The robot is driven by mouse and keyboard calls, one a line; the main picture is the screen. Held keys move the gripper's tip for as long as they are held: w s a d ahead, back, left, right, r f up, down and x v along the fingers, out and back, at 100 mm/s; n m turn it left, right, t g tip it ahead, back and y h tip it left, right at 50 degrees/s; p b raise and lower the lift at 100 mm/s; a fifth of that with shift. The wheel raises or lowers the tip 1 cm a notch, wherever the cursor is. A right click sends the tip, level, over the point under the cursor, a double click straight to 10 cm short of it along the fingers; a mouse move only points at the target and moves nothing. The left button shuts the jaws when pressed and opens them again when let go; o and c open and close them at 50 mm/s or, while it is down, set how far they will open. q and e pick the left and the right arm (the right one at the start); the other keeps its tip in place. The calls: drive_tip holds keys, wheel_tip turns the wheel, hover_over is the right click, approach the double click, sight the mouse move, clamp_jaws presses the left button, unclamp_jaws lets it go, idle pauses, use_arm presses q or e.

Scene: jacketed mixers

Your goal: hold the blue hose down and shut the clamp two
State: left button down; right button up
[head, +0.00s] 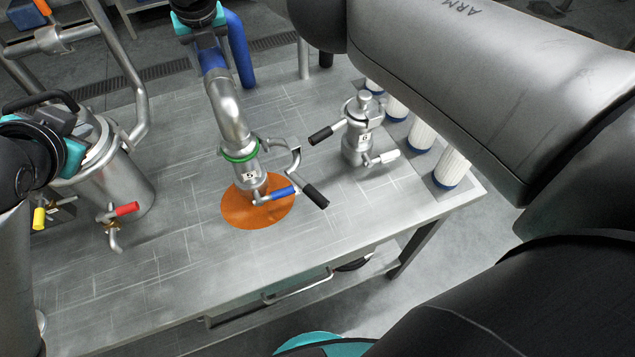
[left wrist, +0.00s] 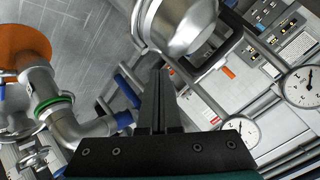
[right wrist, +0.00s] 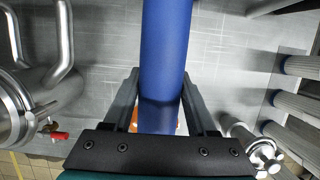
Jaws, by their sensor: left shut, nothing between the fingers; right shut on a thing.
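The blue hose (head: 212,58) runs into a bent steel pipe (head: 228,112) with a green ring (head: 240,153), standing on a steel fitting above an orange disc (head: 235,211). My right gripper (head: 198,20) is shut around the hose, which lies between its fingers in the right wrist view (right wrist: 160,85). A clamp with a black-handled lever (head: 314,195) sits at the green-ring joint, its lever sticking out right. I cannot read which clamp is two. My left gripper (head: 62,120) is shut and empty at the left, by a steel vessel; its fingers show in the left wrist view (left wrist: 158,95).
The steel vessel (head: 115,180) with a red-handled valve (head: 126,209) stands left. A second fitting (head: 360,135) with a black handle stands right of the hose joint, near white ribbed cylinders (head: 452,167). The front table top (head: 150,275) is clear.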

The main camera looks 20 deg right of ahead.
use_arm(q)
drive_tip(key=s+d+f+m+g+h, duration=0.1)
drive_tip(key=s+d+h, duration=0.15)
drive_tip(key=d, duration=0.45)
drive_tip(key=s+d+f+m+g+h, duration=0.1)
drive_tip(key=s+d+f+g+h, duration=0.15)
drive_tip(key=d, duration=0.45)
drive_tip(key=m+g+h, duration=0.3)
drive_tip(key=g+h, duration=0.1)
hover_over(313, 197)
drive_tip(key=s+a, duration=0.1)
drive_tip(key=a, duration=0.1)
drive_tip(key=d+f, duration=0.1)
drive_tip(key=f, duration=0.1)
drive_tip(key=d+f, duration=0.1)
drive_tip(key=f, duration=0.2)
drive_tip(key=w+f, duration=0.1)
drive_tip(key=f, duration=0.2)
drive_tip(key=shift+w+d, duration=0.1)
drive_tip(key=shift+d, duration=0.3)
drive_tip(key=shift+a+g, duration=0.1)
drive_tip(key=shift+g, duration=0.15)
drive_tip(key=shift+a+m, duration=0.3)
